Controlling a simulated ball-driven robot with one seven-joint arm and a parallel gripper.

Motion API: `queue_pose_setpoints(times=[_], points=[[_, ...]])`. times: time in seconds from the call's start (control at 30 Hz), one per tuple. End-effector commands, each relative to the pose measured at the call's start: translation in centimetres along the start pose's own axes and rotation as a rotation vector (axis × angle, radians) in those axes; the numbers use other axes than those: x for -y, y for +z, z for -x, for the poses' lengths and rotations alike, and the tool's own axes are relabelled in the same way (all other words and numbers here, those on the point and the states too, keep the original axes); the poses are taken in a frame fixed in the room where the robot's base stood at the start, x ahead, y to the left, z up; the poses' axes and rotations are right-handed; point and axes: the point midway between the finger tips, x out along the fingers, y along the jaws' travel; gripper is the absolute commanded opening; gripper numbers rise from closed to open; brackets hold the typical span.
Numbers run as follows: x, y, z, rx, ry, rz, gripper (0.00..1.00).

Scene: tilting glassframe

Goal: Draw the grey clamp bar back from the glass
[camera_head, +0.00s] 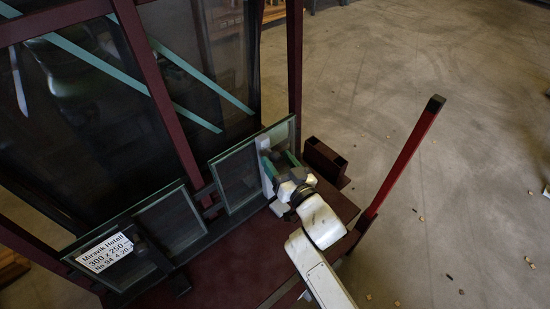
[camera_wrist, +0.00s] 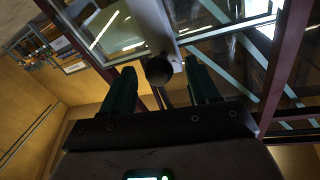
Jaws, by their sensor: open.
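The grey clamp bar (camera_head: 265,167) stands upright against the right-hand small glass pane (camera_head: 238,177) in the head view. In the wrist view the bar (camera_wrist: 150,24) runs down from the top and a round dark knob (camera_wrist: 159,70) points toward me. My gripper (camera_head: 280,160) is at the bar, partly covering it in the head view. In the wrist view my gripper (camera_wrist: 160,74) is open, its green fingers on either side of the knob with gaps. I cannot tell how deep the knob lies between them.
A second small pane (camera_head: 172,222) and a pane labelled Miravik Hotell (camera_head: 104,250) stand to the left, with a dark clamp (camera_head: 152,252) in front. A dark red post (camera_head: 402,160) leans at the right, beside a brown open box (camera_head: 325,160).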

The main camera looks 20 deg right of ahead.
Motion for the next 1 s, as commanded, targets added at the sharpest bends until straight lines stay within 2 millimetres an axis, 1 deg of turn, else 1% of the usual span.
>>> queue_pose_setpoints(times=[0.03, 0.1, 0.2, 0.53, 1.0], points=[[-0.1, 0.1, -0.7, 0.000, 0.001, 0.000, 0.60], [-0.1, 0.0, -1.3, -0.001, 0.001, 0.000, 0.60], [-0.1, 0.0, -1.8, 0.000, 0.001, 0.000, 0.60], [-0.1, 0.0, -2.1, 0.000, 0.001, 0.000, 0.59], [-0.1, 0.0, -2.0, 0.000, 0.001, 0.000, 0.14]])
